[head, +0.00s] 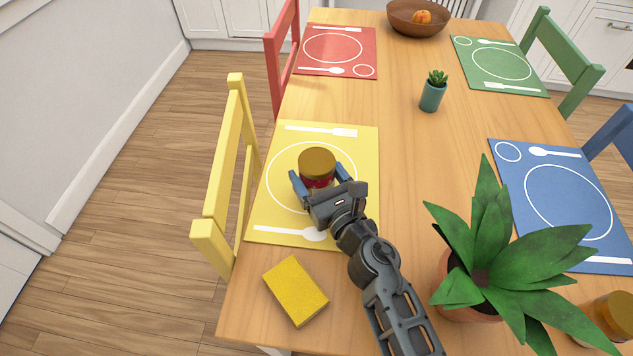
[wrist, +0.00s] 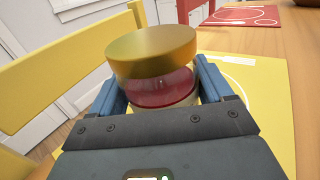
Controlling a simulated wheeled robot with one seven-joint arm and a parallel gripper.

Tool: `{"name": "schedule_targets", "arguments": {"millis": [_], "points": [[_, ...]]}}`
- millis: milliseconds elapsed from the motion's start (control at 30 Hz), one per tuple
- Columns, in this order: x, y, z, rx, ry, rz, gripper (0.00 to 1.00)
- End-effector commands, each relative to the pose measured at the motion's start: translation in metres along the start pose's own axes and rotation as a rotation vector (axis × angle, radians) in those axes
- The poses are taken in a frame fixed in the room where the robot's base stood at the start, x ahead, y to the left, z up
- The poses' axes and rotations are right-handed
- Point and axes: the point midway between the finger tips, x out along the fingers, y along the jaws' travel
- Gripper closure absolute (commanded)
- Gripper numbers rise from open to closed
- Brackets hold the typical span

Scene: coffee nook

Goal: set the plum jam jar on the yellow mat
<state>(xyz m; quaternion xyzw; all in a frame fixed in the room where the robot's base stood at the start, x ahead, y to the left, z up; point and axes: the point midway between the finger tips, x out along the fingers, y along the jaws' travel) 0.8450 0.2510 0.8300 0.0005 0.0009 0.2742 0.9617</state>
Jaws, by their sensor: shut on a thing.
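A jam jar with a gold lid (head: 317,160) and dark red contents is over the yellow mat (head: 363,147), within its printed plate circle in the head view. My gripper (head: 318,180) has its blue fingers on both sides of the jar and is shut on it. In the wrist view the jar (wrist: 155,85) is upright between the fingers (wrist: 160,95), with a pale band low on it. The jar's base is hidden by the gripper, so I cannot tell whether it touches the mat.
A yellow sponge (head: 296,291) lies in front of the mat. A potted plant (head: 480,280) and another gold-lidded jar (head: 609,318) stand at the right front. A small succulent (head: 432,93) stands farther back. A yellow chair (head: 222,190) is at the left edge.

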Motion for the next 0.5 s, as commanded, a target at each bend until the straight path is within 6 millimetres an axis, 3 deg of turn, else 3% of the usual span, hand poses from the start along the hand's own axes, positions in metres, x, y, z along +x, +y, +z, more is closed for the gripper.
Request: {"name": "schedule_targets", "arguments": {"millis": [100,500], "points": [[0.0007,0.0,-0.009,0.0,-0.003,0.001,0.7],[0.0004,-0.0004,-0.0118,-0.001,-0.003,0.0,0.7]]}}
